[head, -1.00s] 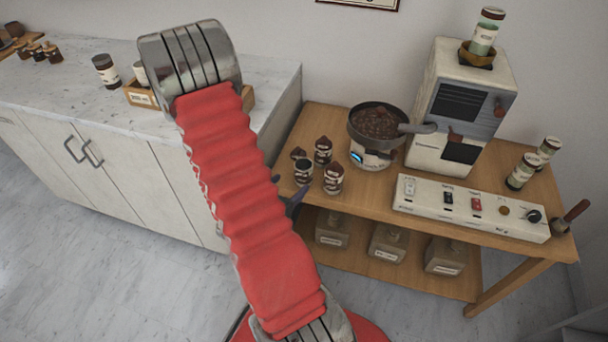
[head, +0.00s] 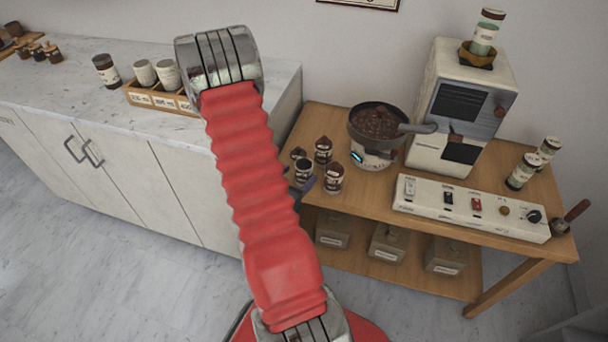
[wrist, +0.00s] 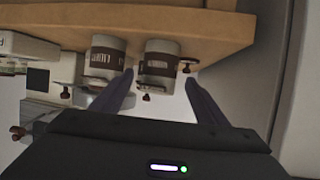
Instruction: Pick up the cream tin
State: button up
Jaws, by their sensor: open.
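Several small pale tins with brown label bands stand on the wooden cart, among them a front right tin (head: 333,178) and one left of it (head: 303,168). The labels are too small to read, so I cannot tell which is the cream tin. The wrist view looks upside down. There, one pale tin (wrist: 160,62) sits in line with the space between the fingers of my gripper (wrist: 159,78), and another tin (wrist: 108,55) stands outside them. My gripper is open and empty. In the head view a dark finger (head: 306,185) shows beside the tins; my red arm hides the rest.
A pan of beans on a burner (head: 378,123) and a pale machine (head: 465,100) stand behind and right of the tins. A switch panel (head: 470,208) lies along the front right. The marble counter (head: 60,95) is at the left.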

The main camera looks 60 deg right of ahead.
aim_at(307, 168)
jog(key=shift+x, duration=1.55)
jog(key=shift+d, duration=0.1)
jog(key=shift+x, duration=2.5)
jog(key=c, duration=1.3)
